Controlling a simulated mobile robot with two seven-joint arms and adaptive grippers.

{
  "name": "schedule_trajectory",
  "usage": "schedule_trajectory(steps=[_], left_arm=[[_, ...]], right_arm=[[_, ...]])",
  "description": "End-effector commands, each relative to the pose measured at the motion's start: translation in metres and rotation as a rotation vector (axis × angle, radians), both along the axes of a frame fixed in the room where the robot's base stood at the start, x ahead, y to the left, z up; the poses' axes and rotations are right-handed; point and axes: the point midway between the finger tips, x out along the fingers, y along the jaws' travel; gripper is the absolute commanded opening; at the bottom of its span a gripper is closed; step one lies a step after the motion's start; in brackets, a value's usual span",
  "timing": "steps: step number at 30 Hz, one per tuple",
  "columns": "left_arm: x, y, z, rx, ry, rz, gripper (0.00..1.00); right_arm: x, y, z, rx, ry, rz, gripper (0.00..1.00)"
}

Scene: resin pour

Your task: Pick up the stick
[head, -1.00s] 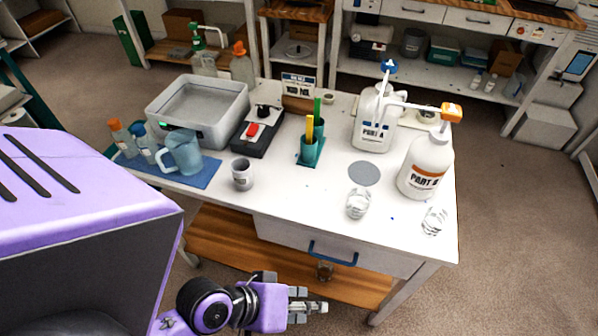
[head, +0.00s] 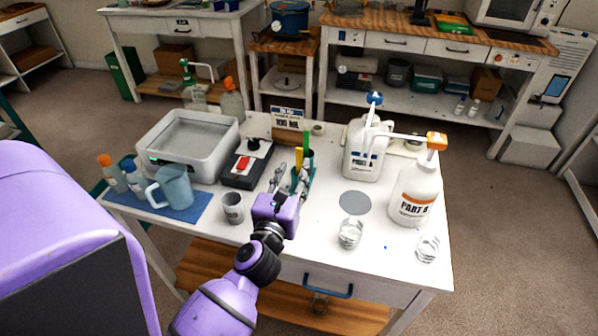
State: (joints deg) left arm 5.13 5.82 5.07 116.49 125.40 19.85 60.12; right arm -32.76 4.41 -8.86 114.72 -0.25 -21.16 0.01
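Two sticks stand upright in a teal holder (head: 309,171) near the middle of the table: a yellow stick (head: 298,158) and a green stick (head: 306,143). My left gripper (head: 290,175) is over the table just in front of the holder, its fingers pointing away towards the sticks. Its fingers are spread apart, with nothing seen held between them. The gripper hides the lower front of the holder. I cannot tell whether it touches a stick. My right gripper is not in view.
To the left are a grey mug (head: 233,208), a scale with a red switch (head: 246,165), a blue jug (head: 173,187) and a grey bath (head: 188,142). To the right are the Part A jug (head: 362,152), the Part B bottle (head: 414,194) and clear cups (head: 350,233).

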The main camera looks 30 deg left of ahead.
Motion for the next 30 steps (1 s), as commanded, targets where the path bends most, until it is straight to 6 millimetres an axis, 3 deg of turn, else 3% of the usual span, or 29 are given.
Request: schedule_trajectory(steps=[12, 21, 30], left_arm=[[0.053, 0.016, -0.002, 0.007, -0.002, -0.002, 0.35], [0.058, 0.019, -0.003, 0.006, 0.000, -0.002, 0.35], [0.058, 0.018, -0.003, 0.006, 0.000, -0.002, 0.00]], right_arm=[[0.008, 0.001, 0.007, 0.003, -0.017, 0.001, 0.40], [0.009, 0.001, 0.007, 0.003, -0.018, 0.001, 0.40], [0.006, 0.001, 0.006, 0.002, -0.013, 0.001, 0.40]])
